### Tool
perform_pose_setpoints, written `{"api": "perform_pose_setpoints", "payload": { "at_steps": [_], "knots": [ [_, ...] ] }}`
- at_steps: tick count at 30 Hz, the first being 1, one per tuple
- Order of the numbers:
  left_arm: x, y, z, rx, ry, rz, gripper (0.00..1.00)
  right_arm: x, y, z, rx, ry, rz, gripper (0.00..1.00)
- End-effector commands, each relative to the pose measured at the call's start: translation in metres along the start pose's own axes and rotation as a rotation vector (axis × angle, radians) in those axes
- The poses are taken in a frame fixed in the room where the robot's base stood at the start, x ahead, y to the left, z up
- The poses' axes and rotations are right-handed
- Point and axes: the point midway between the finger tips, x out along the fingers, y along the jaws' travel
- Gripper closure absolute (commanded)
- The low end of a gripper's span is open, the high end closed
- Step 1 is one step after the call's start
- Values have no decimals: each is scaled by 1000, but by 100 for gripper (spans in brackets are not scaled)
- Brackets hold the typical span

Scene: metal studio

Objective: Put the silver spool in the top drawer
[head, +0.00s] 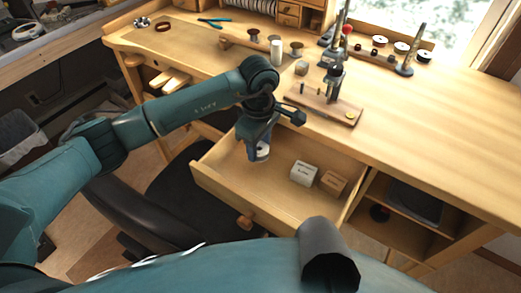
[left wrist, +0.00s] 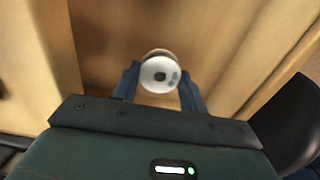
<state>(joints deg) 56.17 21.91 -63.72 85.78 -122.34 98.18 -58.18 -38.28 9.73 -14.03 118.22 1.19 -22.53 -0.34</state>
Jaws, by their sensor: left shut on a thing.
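The silver spool (left wrist: 160,73) is between the two fingers of my left gripper (left wrist: 159,90) in the left wrist view, its round pale end facing the camera. In the head view the left gripper (head: 258,152) points down over the left part of the open top drawer (head: 262,190), shut on the spool (head: 260,154). I cannot tell whether the spool touches the drawer floor. My right gripper is not in view.
A white box (head: 303,173) and a small wooden box (head: 333,183) stand in the drawer's right part. The drawer's middle is bare. The workbench (head: 430,120) carries a wooden tool stand (head: 325,105) and several spools behind. A black chair (head: 180,205) stands at left.

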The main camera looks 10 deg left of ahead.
Motion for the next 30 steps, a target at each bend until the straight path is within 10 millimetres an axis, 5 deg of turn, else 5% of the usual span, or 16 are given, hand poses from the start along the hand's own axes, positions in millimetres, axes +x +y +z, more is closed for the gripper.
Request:
{"api": "perform_pose_setpoints", "payload": {
  "at_steps": [6,17,18,25,30],
  "knots": [
    [29,-1,1,0,-2,-3,80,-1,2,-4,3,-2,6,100],
    [36,0,0,0,0,-1,80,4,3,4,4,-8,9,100],
    [35,0,0,0,0,-1,56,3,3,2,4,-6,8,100],
    [34,0,0,0,0,-1,37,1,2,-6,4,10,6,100],
    [34,0,0,0,0,-1,36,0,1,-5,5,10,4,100]
  ]
}}
